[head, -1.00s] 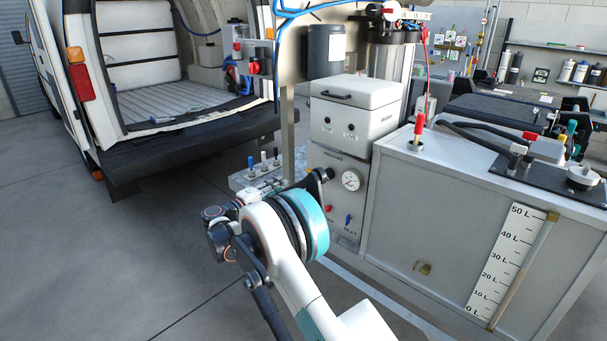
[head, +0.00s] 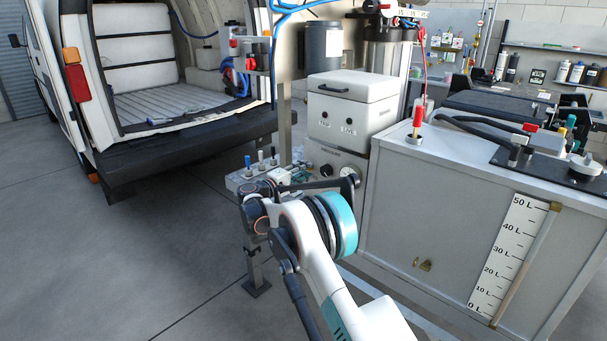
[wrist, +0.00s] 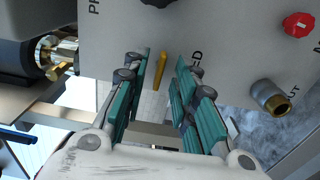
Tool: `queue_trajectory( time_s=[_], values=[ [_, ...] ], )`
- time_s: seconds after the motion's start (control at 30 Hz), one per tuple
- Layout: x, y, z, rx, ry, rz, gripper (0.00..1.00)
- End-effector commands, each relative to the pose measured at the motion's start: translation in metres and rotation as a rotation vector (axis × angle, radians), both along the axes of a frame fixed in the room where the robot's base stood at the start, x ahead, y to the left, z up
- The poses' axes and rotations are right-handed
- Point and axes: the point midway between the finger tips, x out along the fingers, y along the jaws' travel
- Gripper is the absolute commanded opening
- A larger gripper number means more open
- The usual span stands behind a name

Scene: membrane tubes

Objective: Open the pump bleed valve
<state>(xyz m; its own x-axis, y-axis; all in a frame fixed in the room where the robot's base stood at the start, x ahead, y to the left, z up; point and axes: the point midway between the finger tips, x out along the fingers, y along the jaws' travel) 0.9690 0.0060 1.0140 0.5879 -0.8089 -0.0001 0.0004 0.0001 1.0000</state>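The bleed valve shows in the wrist view as a small yellow lever (wrist: 160,70) on a grey panel (wrist: 222,40). A label partly hidden by my right finger ends in "D" beside it. My gripper (wrist: 164,80) is open, its two teal-padded fingers on either side of the lever's line. There are visible gaps beside the lever, and I cannot tell how deep it sits between the fingertips. In the head view my arm covers much of the pump panel (head: 318,156), and the lever and fingertips are hidden there.
A red knob (wrist: 298,24) and a brass outlet (wrist: 270,97) sit right of the lever. A black knob (wrist: 157,2) is above, and a brass fitting (wrist: 62,52) is left. A large tank (head: 400,215) stands right of the pump. Open floor (head: 150,240) lies left.

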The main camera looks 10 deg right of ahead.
Motion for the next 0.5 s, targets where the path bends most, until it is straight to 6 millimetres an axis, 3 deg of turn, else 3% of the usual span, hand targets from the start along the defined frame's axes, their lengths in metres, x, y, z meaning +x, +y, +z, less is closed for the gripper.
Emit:
queue_trajectory(
  time_s=[0.27, 0.4, 0.5],
  values=[
    [0.0009, -0.0013, 0.0003, 0.000, 0.000, 0.000, 0.26],
    [0.0008, -0.0011, 0.0002, 0.000, 0.000, 0.000, 0.00],
    [0.0008, -0.0011, 0.0001, 0.000, 0.000, 0.000, 0.00]
  ],
)
